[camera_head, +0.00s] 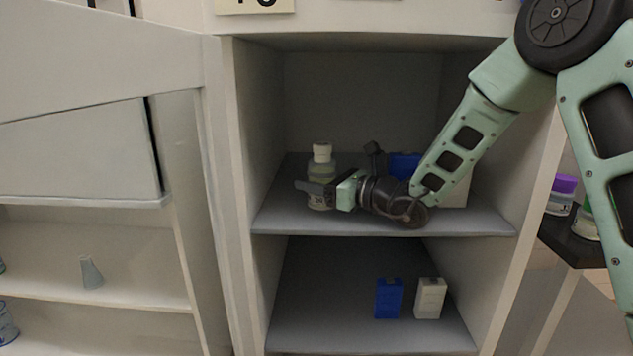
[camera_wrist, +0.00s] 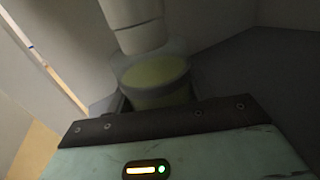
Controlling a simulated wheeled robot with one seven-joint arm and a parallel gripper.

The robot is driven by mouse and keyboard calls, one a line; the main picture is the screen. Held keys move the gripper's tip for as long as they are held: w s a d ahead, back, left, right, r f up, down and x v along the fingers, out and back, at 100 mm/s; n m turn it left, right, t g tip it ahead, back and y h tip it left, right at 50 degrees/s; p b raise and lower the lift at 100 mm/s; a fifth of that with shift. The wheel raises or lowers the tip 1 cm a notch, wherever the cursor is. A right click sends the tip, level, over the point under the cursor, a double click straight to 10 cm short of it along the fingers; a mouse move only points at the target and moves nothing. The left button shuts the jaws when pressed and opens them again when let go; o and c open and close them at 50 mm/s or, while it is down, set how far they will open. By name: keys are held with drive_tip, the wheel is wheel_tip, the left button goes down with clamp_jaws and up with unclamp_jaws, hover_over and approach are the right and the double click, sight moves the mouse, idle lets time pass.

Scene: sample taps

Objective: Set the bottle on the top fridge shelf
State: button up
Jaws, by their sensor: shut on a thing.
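The bottle (camera_head: 321,166) has a white cap and a pale body with a yellow-green band. It is upright at the left of the top fridge shelf (camera_head: 400,228). My gripper (camera_head: 318,190) reaches in from the right and is shut on the bottle, its fingers around the body. In the wrist view the bottle (camera_wrist: 155,75) shows beyond the gripper's edge, cap toward the top. Its base is partly hidden, and I cannot tell whether it touches the shelf.
A blue box (camera_head: 403,165) and a pale box (camera_head: 457,190) stand behind my arm on the same shelf. The lower shelf (camera_head: 325,315) holds a blue carton (camera_head: 388,298) and a white carton (camera_head: 430,298). The fridge door (camera_head: 85,150) stands open at left.

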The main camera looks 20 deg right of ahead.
drive_tip(key=o, duration=1.1)
drive_tip(key=shift+r, duration=0.1)
drive_tip(key=p+v, duration=0.1)
drive_tip(key=v, duration=1.1)
drive_tip(key=s+a+f+n+g+y, duration=0.2)
drive_tip(key=s+a+f+n+g, duration=0.1)
drive_tip(key=s+a+n+g, duration=1.05)
drive_tip(key=s+f+n+h, duration=0.2)
drive_tip(key=s+n+h, duration=0.2)
drive_tip(key=n, duration=0.3)
drive_tip(key=s+f+n+h, duration=0.1)
drive_tip(key=s+n+h, duration=0.4)
drive_tip(key=s+n, duration=0.2)
drive_tip(key=s+d+f+n+h, duration=0.1)
drive_tip(key=s+f+n+h, duration=0.1)
drive_tip(key=s+n+h, duration=0.2)
drive_tip(key=shift+s+d+f+n+h, duration=0.15)
drive_tip(key=shift+s+n, duration=0.4)
drive_tip(key=shift+n, duration=0.4)
drive_tip(key=shift+s+f+n+h, duration=0.15)
drive_tip(key=shift+s+n, duration=0.4)
drive_tip(key=shift+n, duration=0.35)
